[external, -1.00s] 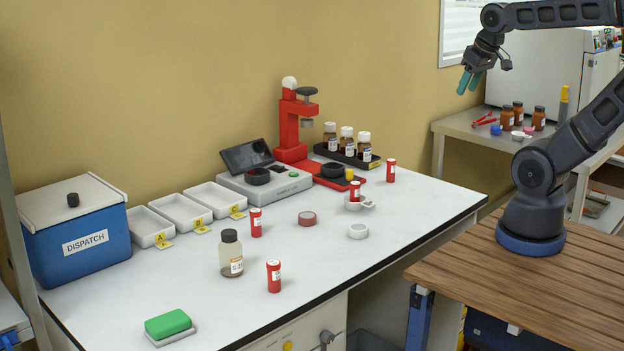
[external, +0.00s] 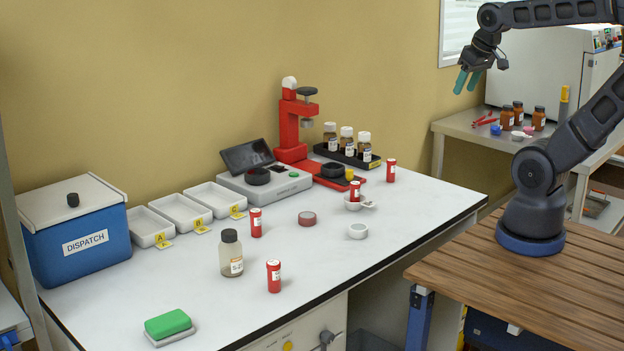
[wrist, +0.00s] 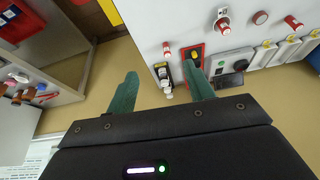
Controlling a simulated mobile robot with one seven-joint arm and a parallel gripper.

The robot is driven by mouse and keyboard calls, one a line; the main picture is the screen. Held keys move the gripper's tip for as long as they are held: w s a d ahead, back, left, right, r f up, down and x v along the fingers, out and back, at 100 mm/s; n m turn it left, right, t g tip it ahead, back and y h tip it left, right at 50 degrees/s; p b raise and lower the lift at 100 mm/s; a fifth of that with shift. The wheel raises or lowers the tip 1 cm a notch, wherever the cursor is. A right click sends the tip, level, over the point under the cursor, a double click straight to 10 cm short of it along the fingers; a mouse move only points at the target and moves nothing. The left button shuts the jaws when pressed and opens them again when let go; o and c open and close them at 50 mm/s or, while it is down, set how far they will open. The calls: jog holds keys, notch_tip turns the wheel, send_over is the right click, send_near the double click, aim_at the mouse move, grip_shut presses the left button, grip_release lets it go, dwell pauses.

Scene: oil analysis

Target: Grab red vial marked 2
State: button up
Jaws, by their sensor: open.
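Several red vials with white labels stand on the white bench; I cannot read the numbers, so I cannot tell which is marked 2. In the external view, one red vial (external: 273,277) is near the front edge. Another red vial (external: 256,222) is near the trays, a third vial (external: 355,190) stands in a small white dish (external: 366,205), and another vial (external: 391,170) is at the back right. Some also show in the wrist view, such as this red vial (wrist: 167,50). My gripper (external: 467,81) is open and empty, high above and right of the bench.
A clear bottle (external: 231,255), green sponge (external: 168,324) and blue dispatch box (external: 80,240) stand on the bench (external: 335,275). A red press (external: 289,130) and brown bottles in a black rack (external: 340,158) are at the back. A side table (external: 450,127) holds more bottles.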

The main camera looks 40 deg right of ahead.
jog(key=w+f+m+g, duration=0.1)
jog(key=w+f+m, duration=0.3)
jog(key=w, duration=0.5)
jog(key=m+g, duration=0.3)
jog(key=m, duration=0.8)
send_near(392, 160)
jog(key=shift+s+d+f, duration=0.2)
jog(key=shift+d, duration=0.15)
jog(key=shift+w+f+m, duration=0.3)
jog(key=shift+f, duration=0.5)
notch_tip(392, 160, down, 5)
jog(key=shift+f, duration=0.15)
jog(key=shift+w+a+f, duration=0.1)
jog(key=shift+a+f, duration=0.05)
jog(key=shift+f, duration=1.15)
jog(key=shift+a+f, duration=0.15)
jog(key=shift+f, duration=1.15)
jog(key=shift+c, duration=0.4)
jog(key=c, duration=1)
